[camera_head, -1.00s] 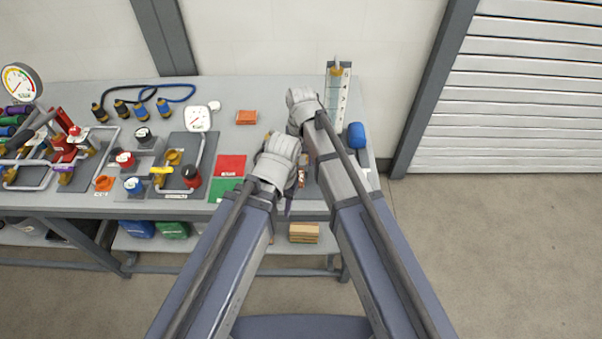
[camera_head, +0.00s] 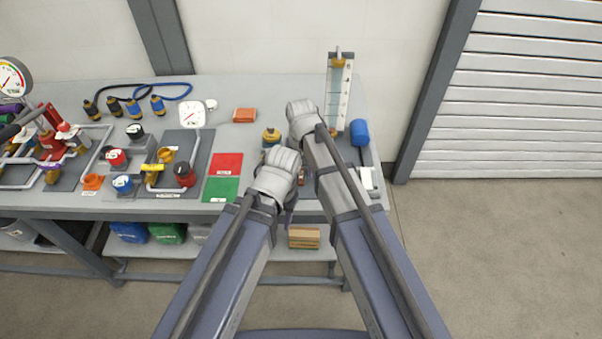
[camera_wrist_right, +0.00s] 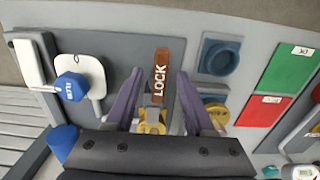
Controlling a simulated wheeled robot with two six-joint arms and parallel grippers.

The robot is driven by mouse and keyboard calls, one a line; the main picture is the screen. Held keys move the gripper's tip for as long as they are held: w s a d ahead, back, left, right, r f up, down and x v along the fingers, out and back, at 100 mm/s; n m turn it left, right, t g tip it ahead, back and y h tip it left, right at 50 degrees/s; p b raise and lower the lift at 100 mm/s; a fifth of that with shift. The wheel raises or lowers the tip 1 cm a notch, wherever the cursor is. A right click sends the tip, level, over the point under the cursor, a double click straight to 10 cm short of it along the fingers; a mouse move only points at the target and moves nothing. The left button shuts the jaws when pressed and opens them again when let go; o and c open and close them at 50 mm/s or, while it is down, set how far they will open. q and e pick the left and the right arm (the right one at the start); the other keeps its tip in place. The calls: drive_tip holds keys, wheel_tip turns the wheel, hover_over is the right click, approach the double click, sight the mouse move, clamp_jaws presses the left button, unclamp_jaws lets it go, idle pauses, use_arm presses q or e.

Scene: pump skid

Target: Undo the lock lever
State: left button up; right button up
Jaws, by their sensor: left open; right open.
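The lock lever (camera_wrist_right: 161,76) is a red-brown bar marked LOCK. In the right wrist view it points away from a brass fitting (camera_wrist_right: 152,117) on a grey plate. My right gripper (camera_wrist_right: 160,73) is open, with one purple finger on each side of the lever and a visible gap to both. In the head view its fingers are hidden by my arm. My left gripper (camera_head: 290,208) is low at the bench's front edge, mostly hidden behind its own wrist; it appears to hold nothing.
In the right wrist view, a blue knob (camera_wrist_right: 71,87) on a white plate stands left of the lever. A blue ring (camera_wrist_right: 217,57) and green and red mats (camera_wrist_right: 291,68) are to its right. Valves and a gauge (camera_head: 192,115) crowd the bench's left side.

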clamp_jaws()
idle(0.3)
drive_tip(key=shift+d+n, duration=0.1)
drive_tip(key=shift+n, duration=0.2)
drive_tip(key=n, duration=0.2)
drive_tip(key=d+n, duration=0.1)
drive_tip(key=n, duration=0.1)
drive_tip(key=shift+w, duration=0.1)
drive_tip(key=n, duration=0.4)
drive_tip(key=shift+w+d+n, duration=0.3)
drive_tip(key=shift+d, duration=0.1)
drive_tip(key=n, duration=0.3)
drive_tip(key=w+n, duration=0.1)
drive_tip(key=shift+d, duration=0.3)
drive_tip(key=shift+w+d+n, duration=0.1)
drive_tip(key=shift+w+n, duration=0.15)
drive_tip(key=shift+n, duration=0.9)
drive_tip(key=shift+w+n, duration=0.2)
drive_tip(key=shift+n, duration=0.95)
